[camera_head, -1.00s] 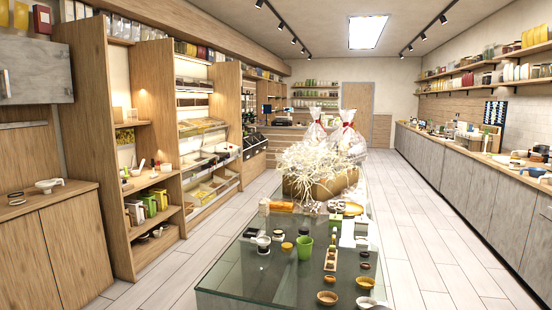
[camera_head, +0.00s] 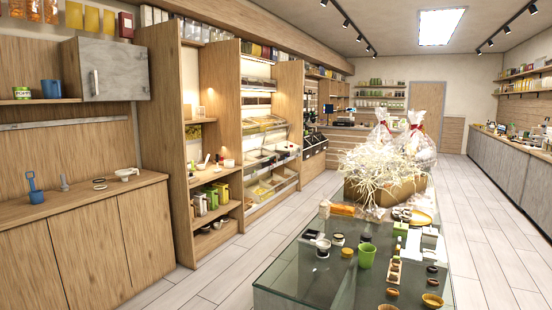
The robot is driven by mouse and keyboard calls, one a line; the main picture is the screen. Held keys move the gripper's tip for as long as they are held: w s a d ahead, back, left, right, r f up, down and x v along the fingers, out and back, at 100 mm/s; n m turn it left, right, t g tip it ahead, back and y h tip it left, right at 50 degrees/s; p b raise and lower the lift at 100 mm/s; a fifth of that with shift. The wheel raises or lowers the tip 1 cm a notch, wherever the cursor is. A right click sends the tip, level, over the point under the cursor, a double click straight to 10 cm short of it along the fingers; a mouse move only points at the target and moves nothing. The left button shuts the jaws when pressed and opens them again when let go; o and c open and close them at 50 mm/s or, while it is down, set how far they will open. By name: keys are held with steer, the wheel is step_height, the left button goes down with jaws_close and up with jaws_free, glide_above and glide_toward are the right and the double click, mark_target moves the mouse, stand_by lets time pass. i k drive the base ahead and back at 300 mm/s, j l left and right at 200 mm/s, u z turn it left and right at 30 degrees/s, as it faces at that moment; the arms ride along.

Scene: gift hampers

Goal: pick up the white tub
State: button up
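No thing stands out clearly as the white tub. Small white items are on the glass-topped table (camera_head: 300,283): a white piece with a dark top (camera_head: 322,244) at its left side and a white block-like item (camera_head: 429,238) at its right. A white bowl-like vessel with a handle (camera_head: 127,173) sits on the wooden counter at the left. These are too small to tell whether one is a tub. My gripper is not in view.
A straw-filled hamper box (camera_head: 384,193) and wrapped gifts stand at the table's far end. A green cup (camera_head: 366,255) and several small bowls and jars are nearer. Floor (camera_head: 205,285) between counter and table is clear.

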mark_target(229, 164)
steer(key=i+j+u, duration=0.3)
steer(key=u, duration=0.2)
steer(key=i+u, duration=0.5)
steer(key=i+j+u, duration=0.4)
steer(key=i, duration=0.4)
steer(key=i+u, duration=0.4)
steer(key=i, duration=0.4)
steer(key=i+l+z, duration=0.15)
steer(key=i+z, duration=0.9)
steer(key=z, duration=0.2)
steer(key=i+j+z, duration=0.2)
steer(key=z, duration=0.2)
steer(key=i+l+z, duration=0.2)
steer(key=i+z, duration=0.15)
steer(key=i, duration=0.15)
steer(key=i+z, duration=0.35)
steer(key=i, duration=0.2)
steer(key=i+j+z, duration=0.1)
steer(key=i+z, duration=0.2)
steer(key=i, duration=0.2)
steer(key=i+l, duration=0.1)
steer(key=i, duration=2)
steer(key=i+u, duration=0.75)
steer(key=i+l+u, duration=0.15)
steer(key=i+u, duration=0.25)
steer(key=i+l+u, duration=0.25)
steer(key=u, duration=0.15)
steer(key=i+l+u, duration=0.1)
steer(key=i+l, duration=0.2)
steer(key=l, duration=0.1)
